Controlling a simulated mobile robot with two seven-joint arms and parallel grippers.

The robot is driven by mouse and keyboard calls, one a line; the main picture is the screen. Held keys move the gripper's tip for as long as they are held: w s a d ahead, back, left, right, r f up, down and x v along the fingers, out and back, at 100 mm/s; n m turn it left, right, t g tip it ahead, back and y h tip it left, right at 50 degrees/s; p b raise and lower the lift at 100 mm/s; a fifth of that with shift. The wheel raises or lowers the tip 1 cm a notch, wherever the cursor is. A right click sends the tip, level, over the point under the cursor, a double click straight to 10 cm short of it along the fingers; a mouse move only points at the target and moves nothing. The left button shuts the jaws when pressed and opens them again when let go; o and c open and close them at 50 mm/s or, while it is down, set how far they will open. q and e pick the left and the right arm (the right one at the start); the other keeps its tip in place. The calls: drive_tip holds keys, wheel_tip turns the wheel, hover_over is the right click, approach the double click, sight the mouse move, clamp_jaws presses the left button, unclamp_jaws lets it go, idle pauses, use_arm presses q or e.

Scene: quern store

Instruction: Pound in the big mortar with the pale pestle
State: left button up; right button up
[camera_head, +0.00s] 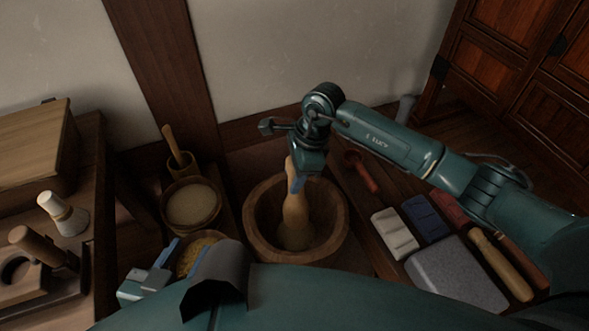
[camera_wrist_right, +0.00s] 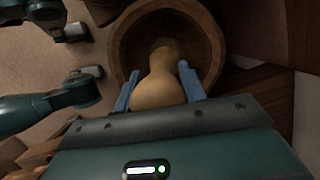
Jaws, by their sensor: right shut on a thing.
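The big mortar (camera_head: 338,228) is a wide brown wooden bowl on the floor in the middle of the head view. The pale pestle (camera_head: 295,209) stands nearly upright in it, its lower end down in the bowl. Whether it touches the bottom is unclear. My right gripper (camera_head: 296,180) is above the mortar, shut on the pestle's upper part. In the right wrist view the pestle (camera_wrist_right: 160,82) lies between the blue fingers, with the mortar (camera_wrist_right: 122,52) beyond. My left gripper (camera_head: 182,254) is low at the left, open and apart from the mortar.
Left of the mortar stand a small mortar (camera_head: 211,203) with a pestle and a bowl of yellow grain (camera_head: 186,262). A wall stands close behind.

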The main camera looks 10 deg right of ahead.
drive_tip(key=shift+f, duration=0.3)
